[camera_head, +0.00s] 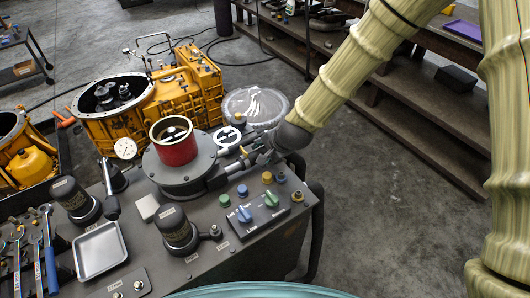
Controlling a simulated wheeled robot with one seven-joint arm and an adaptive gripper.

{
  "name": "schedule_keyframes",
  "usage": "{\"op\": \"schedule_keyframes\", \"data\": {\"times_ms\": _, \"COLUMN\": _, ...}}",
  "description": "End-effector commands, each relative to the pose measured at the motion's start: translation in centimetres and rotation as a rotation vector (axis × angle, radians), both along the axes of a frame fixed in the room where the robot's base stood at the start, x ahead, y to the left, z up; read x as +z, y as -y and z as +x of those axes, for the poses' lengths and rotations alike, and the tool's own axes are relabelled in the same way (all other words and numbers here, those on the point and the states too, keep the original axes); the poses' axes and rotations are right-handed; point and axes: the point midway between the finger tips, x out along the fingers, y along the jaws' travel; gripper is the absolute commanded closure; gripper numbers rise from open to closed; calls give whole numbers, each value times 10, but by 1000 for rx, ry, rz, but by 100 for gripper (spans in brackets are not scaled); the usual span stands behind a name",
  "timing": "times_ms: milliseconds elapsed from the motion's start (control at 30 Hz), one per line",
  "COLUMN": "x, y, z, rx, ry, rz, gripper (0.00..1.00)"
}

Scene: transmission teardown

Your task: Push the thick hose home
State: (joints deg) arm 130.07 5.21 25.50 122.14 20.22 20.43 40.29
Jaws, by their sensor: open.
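My arm comes in from the upper right and ends at a dark wrist. My gripper (251,153) is small in this view and sits just right of the round grey flange (182,185) with the red cylinder (174,141) on it. Its jaws look open, and I see nothing clearly held between them. A thick black hose (316,231) curves down along the right side of the grey bench unit, apart from my gripper. I cannot tell from this view where its end sits or whether it is seated.
A yellow transmission housing (150,100) and a clear dish (255,104) are behind. Floor right of the unit is clear.

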Motion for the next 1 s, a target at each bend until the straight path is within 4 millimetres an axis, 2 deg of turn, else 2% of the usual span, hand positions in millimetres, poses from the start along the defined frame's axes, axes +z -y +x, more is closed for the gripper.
{"op": "schedule_keyframes", "data": {"times_ms": 700, "x": 78, "y": 28, "z": -42, "rx": 4, "ry": 2, "rz": -1, "gripper": 53}}
{"op": "schedule_keyframes", "data": {"times_ms": 1000, "x": 95, "y": 35, "z": -52, "rx": 3, "ry": -1, "rz": 0, "gripper": 53}}
